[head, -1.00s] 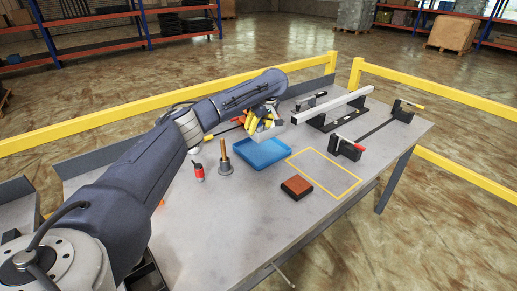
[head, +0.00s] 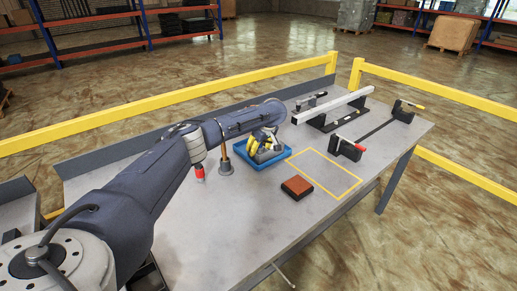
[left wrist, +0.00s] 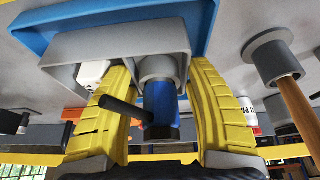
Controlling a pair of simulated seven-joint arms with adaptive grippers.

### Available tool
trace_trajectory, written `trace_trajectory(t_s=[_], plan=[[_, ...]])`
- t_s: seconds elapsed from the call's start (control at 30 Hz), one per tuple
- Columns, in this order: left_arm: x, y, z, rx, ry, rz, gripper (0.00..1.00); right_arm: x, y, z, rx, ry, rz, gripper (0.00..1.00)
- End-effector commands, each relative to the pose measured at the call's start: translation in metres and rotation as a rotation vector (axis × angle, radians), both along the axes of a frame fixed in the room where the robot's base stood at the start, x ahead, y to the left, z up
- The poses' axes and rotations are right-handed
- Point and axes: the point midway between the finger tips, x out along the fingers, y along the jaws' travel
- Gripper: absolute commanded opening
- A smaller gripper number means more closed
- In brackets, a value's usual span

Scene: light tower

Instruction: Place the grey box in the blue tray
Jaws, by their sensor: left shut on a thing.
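The blue tray (head: 263,168) lies on the grey table near its middle. The grey box (head: 270,155) is over the inside of the tray in the head view, partly hidden by my left gripper (head: 261,144). In the left wrist view, the yellow fingers of my left gripper (left wrist: 157,68) are shut at the grey box (left wrist: 115,45), with the blue tray (left wrist: 207,18) behind it. A blue cylinder with a black lever (left wrist: 158,100) and a white item (left wrist: 93,73) show at the box. Whether the box touches the tray floor is unclear. My right gripper is out of view.
A wooden peg on a grey base (head: 226,163) and a red-and-white bottle (head: 199,173) stand left of the tray. A brown block (head: 297,187) lies in front, beside an empty yellow outline (head: 335,175). Black fixtures (head: 348,149) stand at the right.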

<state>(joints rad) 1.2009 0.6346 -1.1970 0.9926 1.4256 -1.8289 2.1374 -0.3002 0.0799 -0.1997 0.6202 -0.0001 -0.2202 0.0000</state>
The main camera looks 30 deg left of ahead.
Motion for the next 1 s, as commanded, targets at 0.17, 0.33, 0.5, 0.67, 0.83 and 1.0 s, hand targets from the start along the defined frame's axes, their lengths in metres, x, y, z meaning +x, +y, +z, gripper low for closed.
trace_trajectory(t_s=[0.17,0.33,0.5,0.67,0.83,1.0], plan=[[0.0005,0.0002,-0.0006,0.001,-0.001,0.000,0.20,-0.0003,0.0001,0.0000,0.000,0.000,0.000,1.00],[0.0004,-0.0001,-0.0012,0.001,-0.001,0.000,0.20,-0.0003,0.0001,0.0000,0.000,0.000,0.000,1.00],[-0.0001,0.0000,-0.0042,0.000,0.000,0.000,0.62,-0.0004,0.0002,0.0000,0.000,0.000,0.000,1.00],[0.0000,0.0001,-0.0040,0.000,0.000,0.000,0.76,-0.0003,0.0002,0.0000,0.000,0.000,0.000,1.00],[0.0000,0.0000,-0.0039,0.000,0.000,0.000,0.76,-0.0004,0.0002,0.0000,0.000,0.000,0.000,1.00],[0.0003,-0.0001,0.0002,0.001,-0.001,0.000,0.76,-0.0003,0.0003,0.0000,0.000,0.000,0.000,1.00]])
